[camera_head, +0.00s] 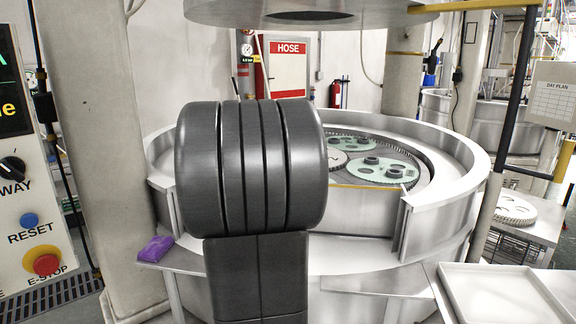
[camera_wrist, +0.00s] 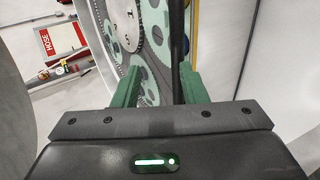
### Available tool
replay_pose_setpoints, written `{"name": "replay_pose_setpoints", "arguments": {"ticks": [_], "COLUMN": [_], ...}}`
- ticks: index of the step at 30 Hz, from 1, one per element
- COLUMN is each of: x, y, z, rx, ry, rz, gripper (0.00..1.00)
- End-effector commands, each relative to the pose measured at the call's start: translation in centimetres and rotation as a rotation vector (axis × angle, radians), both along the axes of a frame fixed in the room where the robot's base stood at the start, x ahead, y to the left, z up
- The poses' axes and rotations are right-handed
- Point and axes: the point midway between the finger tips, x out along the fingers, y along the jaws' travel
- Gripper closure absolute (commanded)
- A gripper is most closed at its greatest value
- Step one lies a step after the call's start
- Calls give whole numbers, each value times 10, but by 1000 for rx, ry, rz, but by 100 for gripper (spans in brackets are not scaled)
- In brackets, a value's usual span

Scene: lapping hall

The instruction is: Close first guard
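The round lapping machine (camera_head: 462,190) stands ahead with a low silver guard wall around its plate. The front of this wall has a gap, with an upright end edge (camera_head: 404,228) to the right of my arm. My dark arm hides the middle of the gap and my gripper in the head view. In the wrist view my gripper (camera_wrist: 160,88) is open, its two green fingers apart. A dark upright bar (camera_wrist: 177,45) shows between the fingers, closer to the right one. I cannot tell whether it touches, or whether it belongs to a guard.
Geared green carriers (camera_head: 385,170) lie on the plate inside the ring. A purple cloth (camera_head: 156,248) lies on the front ledge at left. An empty white tray (camera_head: 500,295) is at front right. A control panel with an e-stop (camera_head: 43,262) and a column (camera_head: 95,150) stand at left.

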Motion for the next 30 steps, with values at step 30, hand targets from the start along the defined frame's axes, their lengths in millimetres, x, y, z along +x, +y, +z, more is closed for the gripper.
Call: {"name": "replay_pose_setpoints", "arguments": {"ticks": [30], "x": [-86], "y": [20], "z": [58], "rx": [-1], "ry": [6], "rz": [-3], "gripper": [64]}}
